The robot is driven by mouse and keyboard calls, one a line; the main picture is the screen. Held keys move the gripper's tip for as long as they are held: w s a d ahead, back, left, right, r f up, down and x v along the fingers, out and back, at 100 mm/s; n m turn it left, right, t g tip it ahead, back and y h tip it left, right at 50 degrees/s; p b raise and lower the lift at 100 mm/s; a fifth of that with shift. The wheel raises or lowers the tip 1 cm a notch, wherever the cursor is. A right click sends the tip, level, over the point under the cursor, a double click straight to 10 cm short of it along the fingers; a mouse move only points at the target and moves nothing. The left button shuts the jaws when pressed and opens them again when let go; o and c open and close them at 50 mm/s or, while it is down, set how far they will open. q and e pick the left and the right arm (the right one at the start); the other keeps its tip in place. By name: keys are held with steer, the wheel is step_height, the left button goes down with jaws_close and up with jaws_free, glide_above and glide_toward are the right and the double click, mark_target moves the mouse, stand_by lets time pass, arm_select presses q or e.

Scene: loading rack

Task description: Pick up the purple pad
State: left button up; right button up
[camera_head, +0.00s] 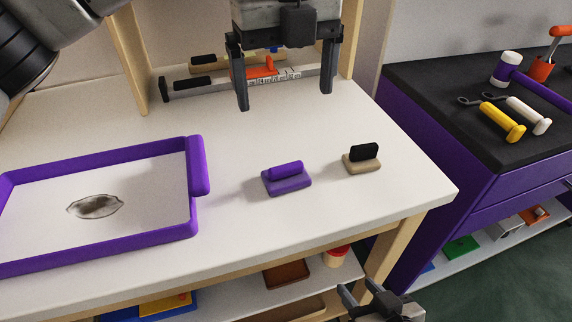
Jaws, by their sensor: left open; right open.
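The purple pad (287,182) is a small flat block with a rounded bar handle on top. It rests on the white tabletop, right of the tray. My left gripper (285,100) is at the top centre, with its fingers pointing down and spread wide. It is empty and appears beyond and above the pad, not touching it. My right gripper (358,287) is at the bottom edge, in front of the table's front right corner. It is open and empty, well apart from the pad.
A beige pad with a black handle (362,160) stands just right of the purple pad. A purple-rimmed tray (193,212) with a dark smudge fills the left. A rack with a ruler-like bar (210,85) is behind. A purple cabinet (430,190) with tools stands right.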

mark_target(286, 166)
arm_select(q)
step_height(286, 166, down, 15)
steer(key=shift+s+f+p, duration=0.1)
steer(key=shift+f+p, duration=0.1)
steer(key=shift+p, duration=0.4)
steer(key=c, duration=1.1)
